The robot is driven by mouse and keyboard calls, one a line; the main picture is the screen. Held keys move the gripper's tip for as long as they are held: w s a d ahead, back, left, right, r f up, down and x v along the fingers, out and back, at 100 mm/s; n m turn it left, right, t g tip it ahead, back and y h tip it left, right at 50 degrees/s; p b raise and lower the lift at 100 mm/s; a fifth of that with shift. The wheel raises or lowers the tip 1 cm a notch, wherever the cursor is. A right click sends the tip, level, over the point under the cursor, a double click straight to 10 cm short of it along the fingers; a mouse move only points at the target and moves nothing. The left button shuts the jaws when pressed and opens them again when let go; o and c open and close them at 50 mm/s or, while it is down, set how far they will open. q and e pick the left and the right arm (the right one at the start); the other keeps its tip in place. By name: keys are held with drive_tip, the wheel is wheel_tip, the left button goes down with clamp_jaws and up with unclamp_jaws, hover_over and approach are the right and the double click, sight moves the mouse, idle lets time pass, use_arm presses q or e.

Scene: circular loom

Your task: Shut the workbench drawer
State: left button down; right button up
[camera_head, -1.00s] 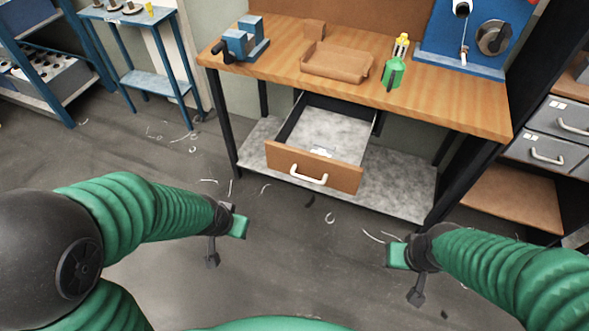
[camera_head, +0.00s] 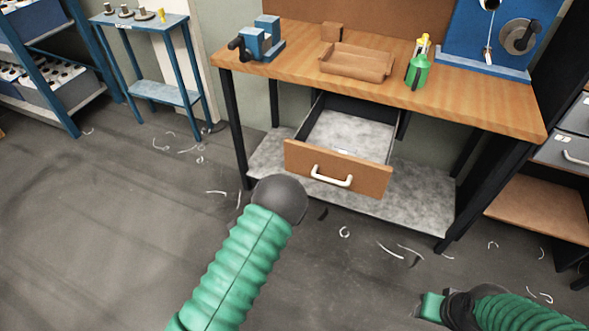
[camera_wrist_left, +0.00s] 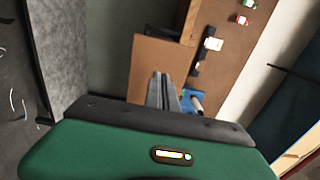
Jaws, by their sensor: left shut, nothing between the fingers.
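The workbench drawer (camera_head: 338,168) stands pulled out below the wooden bench top in the head view. Its inside is grey and looks empty, and a pale handle (camera_head: 332,176) sits on its wooden front. My left arm reaches up in front of the bench, its dark rounded joint just left of and below the drawer front; the gripper itself is hidden there. In the left wrist view my left gripper (camera_wrist_left: 162,80) is shut and empty, with a brown panel behind it that I cannot surely identify. My right gripper (camera_head: 432,306) is low at the right, away from the drawer, its fingers unclear.
A grey lower shelf (camera_head: 410,205) lies under the drawer. Black legs flank it. Open floor lies in front, with scattered shavings.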

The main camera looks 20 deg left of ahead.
sight(296, 161)
use_arm(q)
drive_tip(key=w, duration=0.9)
drive_tip(key=shift+w+a+b, duration=0.1)
drive_tip(key=shift+w+b, duration=0.15)
drive_tip(key=shift+b, duration=0.1)
drive_tip(key=shift+w, duration=0.25)
drive_tip(key=shift+w, duration=0.1)
